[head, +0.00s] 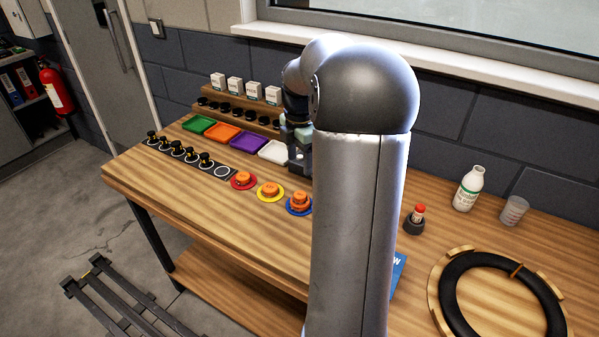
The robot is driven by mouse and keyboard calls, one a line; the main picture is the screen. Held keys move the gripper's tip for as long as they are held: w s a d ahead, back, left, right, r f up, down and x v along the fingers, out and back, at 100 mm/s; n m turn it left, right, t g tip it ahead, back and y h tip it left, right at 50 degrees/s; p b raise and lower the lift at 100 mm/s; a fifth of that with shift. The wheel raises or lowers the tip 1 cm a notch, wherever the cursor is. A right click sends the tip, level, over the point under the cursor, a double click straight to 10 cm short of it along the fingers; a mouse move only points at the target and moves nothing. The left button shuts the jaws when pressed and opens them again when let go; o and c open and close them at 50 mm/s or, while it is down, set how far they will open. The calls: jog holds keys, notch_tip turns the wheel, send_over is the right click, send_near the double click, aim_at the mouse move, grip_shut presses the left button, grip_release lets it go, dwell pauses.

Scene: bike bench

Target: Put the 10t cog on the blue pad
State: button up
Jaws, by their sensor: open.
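The blue pad (291,208) lies on the bench at the right end of a row of three round pads, partly covered by my arm. An orange cog-like piece (299,199) sits on it. The red pad (233,184) and the yellow pad (260,196) each bear a similar orange piece (243,177) (270,188). Tooth counts are too small to read, so I cannot tell which piece is the 10t cog. My gripper (301,163) is open, pointing down beside the white tray, behind the blue pad. Its fingertips are partly hidden, and I see nothing held.
A dark strip (205,171) holds several black-knobbed pieces and one empty white ring (222,171). Green, orange, purple and white trays (272,151) stand behind it, before a stepped rack (237,117). Bottles and a wheel ring (446,297) are at right. The front left bench is clear.

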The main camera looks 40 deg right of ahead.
jog(key=s+a+r+m, duration=0.1)
jog(key=s+a+m, duration=0.15)
jog(key=a, duration=0.45)
jog(key=s+a+m, duration=0.2)
jog(key=a+m, duration=0.1)
jog(key=a, duration=0.5)
jog(key=s+a+f+m, duration=0.2)
jog(key=s+a+m, duration=0.3)
jog(key=s+a, duration=0.1)
jog(key=s+a+f+m, duration=0.2)
jog(key=s+a+m, duration=0.4)
jog(key=s, duration=0.2)
jog(key=shift+s+a+f+t, duration=0.3)
jog(key=shift+s+a+f, duration=0.05)
jog(key=shift+s, duration=0.05)
